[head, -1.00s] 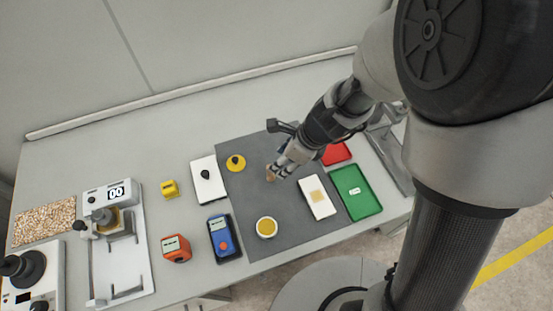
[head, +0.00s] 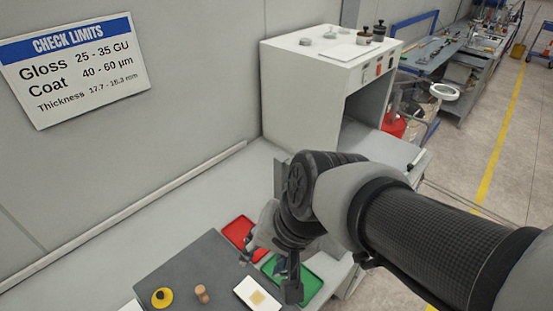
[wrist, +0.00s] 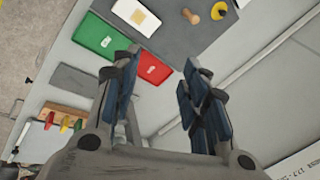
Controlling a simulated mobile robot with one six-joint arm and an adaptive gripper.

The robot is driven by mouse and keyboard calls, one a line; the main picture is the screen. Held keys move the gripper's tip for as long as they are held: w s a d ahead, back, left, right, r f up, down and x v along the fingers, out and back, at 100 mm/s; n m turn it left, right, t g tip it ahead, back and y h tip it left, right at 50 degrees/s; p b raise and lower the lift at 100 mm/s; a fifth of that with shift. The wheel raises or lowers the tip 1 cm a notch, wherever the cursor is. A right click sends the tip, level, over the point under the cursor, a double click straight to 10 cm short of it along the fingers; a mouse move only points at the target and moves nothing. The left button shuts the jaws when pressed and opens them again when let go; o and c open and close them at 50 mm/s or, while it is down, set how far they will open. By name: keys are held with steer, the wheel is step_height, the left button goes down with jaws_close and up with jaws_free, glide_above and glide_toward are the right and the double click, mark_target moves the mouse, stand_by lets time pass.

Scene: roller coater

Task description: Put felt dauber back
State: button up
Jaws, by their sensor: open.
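The felt dauber appears to be the small tan wooden peg (head: 201,293) standing upright on the grey mat (head: 190,265). In the wrist view the peg (wrist: 192,14) is near the top, on the mat. My gripper (head: 269,265) is open and empty, over the red and green trays and apart from the peg. In the wrist view my gripper (wrist: 160,78) has its two blue-padded fingers well apart, with nothing between them. The dauber's felt end is too small to make out.
The red tray (head: 240,230) and green tray (head: 308,284) lie beside the mat. A white card (head: 247,284) with a tan square and a yellow disc (head: 162,298) with a black knob are nearby. A white cabinet (head: 305,85) stands behind. A wooden rack (wrist: 70,114) holds coloured handles.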

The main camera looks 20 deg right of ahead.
steer(key=s+d+r+n+t+h, duration=0.1)
steer(key=s+d+r+n+h, duration=0.1)
steer(key=s+d+n, duration=0.3)
steer(key=d+r, duration=0.1)
steer(key=d, duration=0.1)
steer(key=shift+s+d+r+h, duration=0.2)
steer(key=shift+s+d+h, duration=0.1)
steer(key=shift+s, duration=0.1)
